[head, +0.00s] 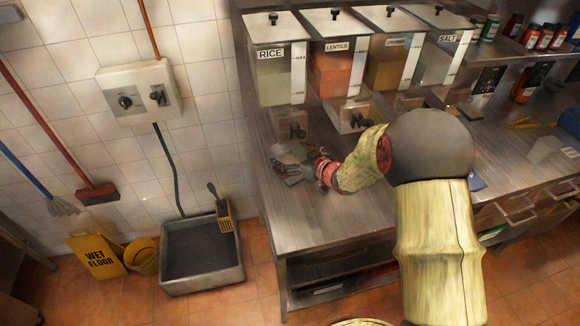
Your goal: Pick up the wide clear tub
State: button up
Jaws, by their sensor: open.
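My arm reaches over the steel counter (320,218) from the right. My gripper (283,168) is at its left part, low over the worktop and open. A small pale, greyish shape (290,151) shows right by the fingers. It may be the wide clear tub, but it is too small and too mixed with the gripper to be sure. I cannot tell whether the fingers touch it.
Clear dispensers labelled RICE (272,80), LENTILS (331,75) and SALT (436,62) hang above the counter's back. Jars (535,38) stand on the right shelf. A mop sink (203,254) and yellow wet-floor sign (97,257) are at left. The counter's front left is bare.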

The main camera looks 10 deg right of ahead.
jog(key=shift+w+a+f, duration=0.1)
jog(key=shift+w+a, duration=0.05)
jog(key=shift+w, duration=0.2)
jog(key=shift+c, duration=0.7)
jog(key=c, duration=2)
